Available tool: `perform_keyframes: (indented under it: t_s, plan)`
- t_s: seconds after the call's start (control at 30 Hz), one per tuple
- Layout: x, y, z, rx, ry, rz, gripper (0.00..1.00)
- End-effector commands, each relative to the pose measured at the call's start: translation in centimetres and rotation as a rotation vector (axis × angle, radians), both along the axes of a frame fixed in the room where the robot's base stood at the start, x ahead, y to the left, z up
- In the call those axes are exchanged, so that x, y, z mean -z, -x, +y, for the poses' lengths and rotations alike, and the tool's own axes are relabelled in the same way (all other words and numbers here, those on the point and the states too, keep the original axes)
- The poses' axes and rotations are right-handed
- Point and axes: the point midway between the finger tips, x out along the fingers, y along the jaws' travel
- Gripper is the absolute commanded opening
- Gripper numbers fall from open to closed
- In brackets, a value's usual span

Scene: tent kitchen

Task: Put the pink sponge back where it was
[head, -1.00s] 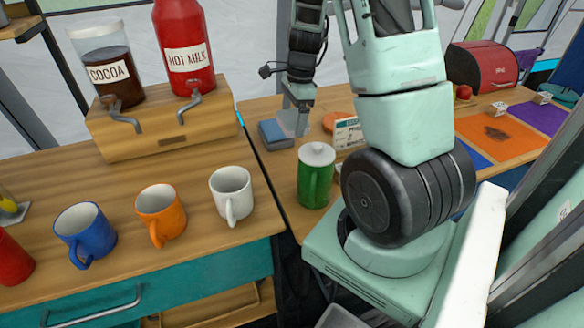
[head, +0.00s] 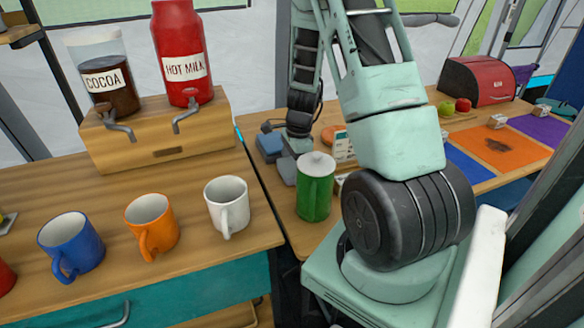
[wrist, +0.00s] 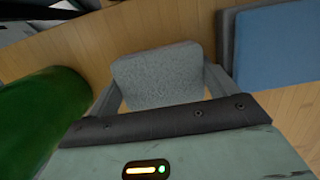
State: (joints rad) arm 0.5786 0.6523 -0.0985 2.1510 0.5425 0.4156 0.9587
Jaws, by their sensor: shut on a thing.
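My gripper (wrist: 160,85) is shut on a grey, rough-faced, sponge-like block (wrist: 155,75), with one finger on each side of it. In the head view, the grey block (head: 286,171) shows low over the wooden counter, just left of the green canister; I cannot tell whether it touches the wood. A blue block (head: 269,146) with a grey side lies on the counter beside my gripper, and also shows at the right of the wrist view (wrist: 275,50). I see no clearly pink sponge in these frames.
A green lidded canister (head: 314,190) stands close to the held block, and fills the left of the wrist view (wrist: 40,120). An orange item (head: 331,134) and a labelled card (head: 343,147) lie behind. Several mugs, including a white one (head: 227,207), stand on the left counter.

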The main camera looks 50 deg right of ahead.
Motion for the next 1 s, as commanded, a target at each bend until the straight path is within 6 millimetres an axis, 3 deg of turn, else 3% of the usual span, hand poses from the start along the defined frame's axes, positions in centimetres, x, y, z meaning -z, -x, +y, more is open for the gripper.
perform_keyframes:
  t_s: [0.33, 0.37, 0.4, 0.77, 1.0]
  plan:
    - [0.4, 0.0, 0.0, 0.0, 0.001, -0.001, 0.6]
    - [0.4, 0.0, 0.0, 0.0, 0.001, -0.002, 0.88]
    - [0.3, 0.0, 0.0, 0.0, 0.001, -0.002, 0.99]
    - [-0.4, -0.1, -0.1, -0.001, 0.002, -0.002, 1.0]
    - [-4.8, 0.2, -0.7, -0.001, 0.005, -0.005, 1.0]
